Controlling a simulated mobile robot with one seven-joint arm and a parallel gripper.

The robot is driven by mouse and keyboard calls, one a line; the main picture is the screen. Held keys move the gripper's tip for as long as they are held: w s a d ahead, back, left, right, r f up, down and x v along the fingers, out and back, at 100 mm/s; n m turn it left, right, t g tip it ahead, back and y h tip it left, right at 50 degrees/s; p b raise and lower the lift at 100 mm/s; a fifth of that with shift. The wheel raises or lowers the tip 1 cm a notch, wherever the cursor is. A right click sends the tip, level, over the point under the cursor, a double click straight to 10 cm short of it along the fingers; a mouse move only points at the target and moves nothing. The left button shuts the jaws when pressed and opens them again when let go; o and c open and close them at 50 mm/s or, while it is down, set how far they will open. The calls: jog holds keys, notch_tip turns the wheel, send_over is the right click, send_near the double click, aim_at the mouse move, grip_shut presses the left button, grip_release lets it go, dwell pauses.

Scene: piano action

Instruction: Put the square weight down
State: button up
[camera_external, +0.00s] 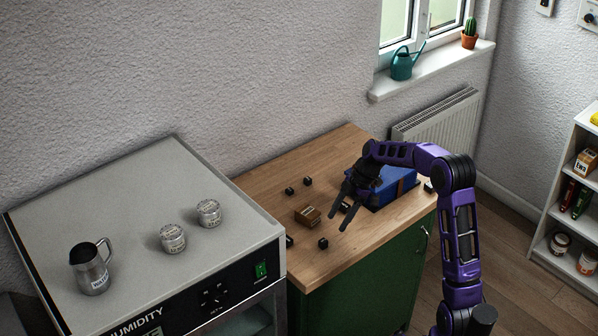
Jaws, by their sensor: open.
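Several small dark cubes lie on the wooden worktop (275,193); which of them is the square weight, I cannot tell. One cube (307,181) and another (290,190) lie toward the back left, and one (323,243) lies near the front. Another dark cube (345,208) shows beside my gripper's fingers and is partly hidden by them. My gripper (337,217) is open, its fingers pointing down and left over the worktop. I see nothing held between the fingertips. Whether they touch the worktop is unclear.
A brown block (307,215) sits just left of my fingertips. A blue box (397,184) stands behind my gripper, partly hidden by my arm. The grey humidity cabinet (130,190), left, carries a steel mug (91,272) and two tins (209,212). The worktop's front left is mostly clear.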

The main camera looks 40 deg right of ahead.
aim_at(325, 240)
jog(key=x, duration=0.8)
jog(key=shift+w+a+f+b, duration=0.1)
jog(key=shift+w+a+b, duration=0.1)
jog(key=shift+b, duration=0.1)
grip_shut()
